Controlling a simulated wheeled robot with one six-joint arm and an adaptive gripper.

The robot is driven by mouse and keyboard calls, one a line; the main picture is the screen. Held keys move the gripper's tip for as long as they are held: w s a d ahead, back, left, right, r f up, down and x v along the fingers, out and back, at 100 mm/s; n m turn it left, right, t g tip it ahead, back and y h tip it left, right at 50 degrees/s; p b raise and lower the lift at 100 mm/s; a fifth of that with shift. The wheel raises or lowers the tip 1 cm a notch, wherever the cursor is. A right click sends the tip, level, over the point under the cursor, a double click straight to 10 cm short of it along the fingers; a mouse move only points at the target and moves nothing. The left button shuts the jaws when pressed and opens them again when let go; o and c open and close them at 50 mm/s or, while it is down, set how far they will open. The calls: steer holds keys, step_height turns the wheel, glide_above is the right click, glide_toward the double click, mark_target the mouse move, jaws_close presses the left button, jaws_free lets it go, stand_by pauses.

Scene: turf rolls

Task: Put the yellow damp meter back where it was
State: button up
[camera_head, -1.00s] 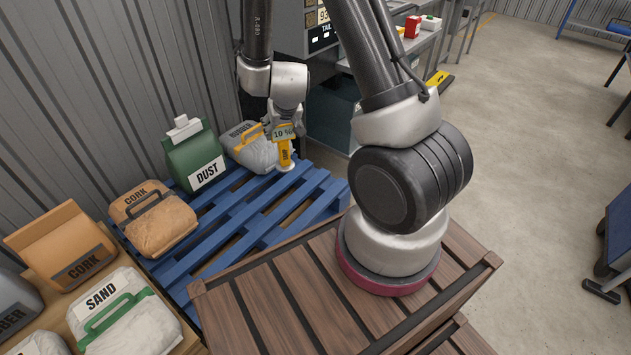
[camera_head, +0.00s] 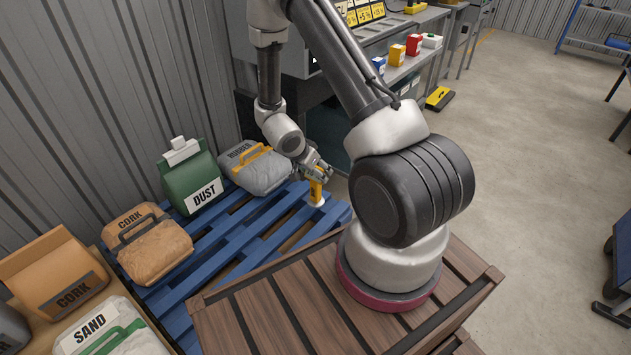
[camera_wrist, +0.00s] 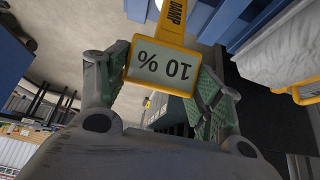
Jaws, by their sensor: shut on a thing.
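The yellow damp meter (camera_head: 316,190) is in my gripper (camera_head: 322,172), held upright with its pale tip downward above the right part of the blue pallet. In the wrist view the damp meter (camera_wrist: 163,66) shows a display reading 10 %, upside down, and the word DAMP on its stem. The green-padded fingers of my gripper (camera_wrist: 160,85) press on both sides of its head. Whether its tip touches the pallet, I cannot tell.
The blue pallet (camera_head: 222,232) carries a grey rubber bag (camera_head: 262,172), a green dust bag (camera_head: 190,180) and a brown cork bag (camera_head: 150,245). A bench with small coloured boxes (camera_head: 413,45) stands behind. A yellow-and-black object (camera_head: 438,98) lies on the floor at right.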

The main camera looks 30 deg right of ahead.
mark_target(313, 176)
steer(key=shift+f, duration=1.95)
steer(key=o, duration=1.6)
